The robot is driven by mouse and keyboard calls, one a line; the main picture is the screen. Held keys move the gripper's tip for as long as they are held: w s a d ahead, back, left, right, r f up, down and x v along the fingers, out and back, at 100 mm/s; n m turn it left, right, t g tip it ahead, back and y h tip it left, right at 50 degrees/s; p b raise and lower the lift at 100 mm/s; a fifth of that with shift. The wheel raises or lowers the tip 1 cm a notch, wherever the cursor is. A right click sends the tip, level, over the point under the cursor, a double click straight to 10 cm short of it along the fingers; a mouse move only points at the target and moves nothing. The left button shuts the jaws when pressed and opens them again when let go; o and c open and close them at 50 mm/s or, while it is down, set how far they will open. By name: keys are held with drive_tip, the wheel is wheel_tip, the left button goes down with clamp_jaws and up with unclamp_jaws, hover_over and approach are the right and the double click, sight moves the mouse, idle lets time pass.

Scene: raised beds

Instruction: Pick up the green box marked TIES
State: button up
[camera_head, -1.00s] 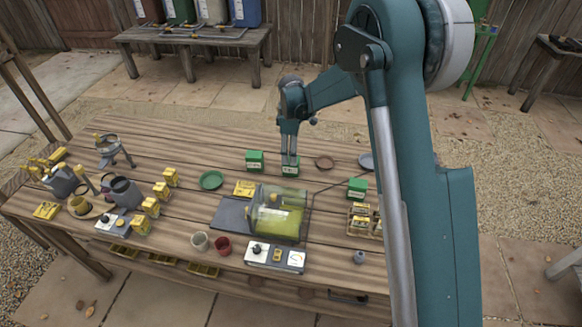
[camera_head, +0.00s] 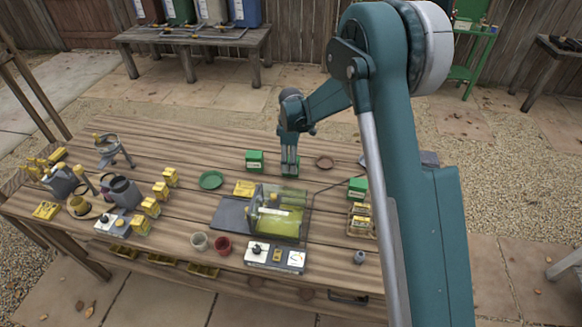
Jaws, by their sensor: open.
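Three green boxes stand on the wooden table. The left green box (camera_head: 255,160) and the right green box (camera_head: 357,188) have pale labels too small to read, so I cannot tell which one is marked TIES. My gripper (camera_head: 289,168) points down at the middle green box (camera_head: 289,173), between the other two. Its fingers are open and reach down around or just in front of this box, hiding most of it. I cannot tell whether they touch it.
A machine with a clear yellowish cover (camera_head: 285,222) stands in front of my gripper. A green dish (camera_head: 211,180) and yellow box (camera_head: 244,188) lie left, a brown dish (camera_head: 324,162) right. A yellow-box crate (camera_head: 360,222) is at right.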

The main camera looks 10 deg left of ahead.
drive_tip(key=c, duration=1)
drive_tip(key=shift+r+p, duration=0.3)
drive_tip(key=shift+r, duration=4.7)
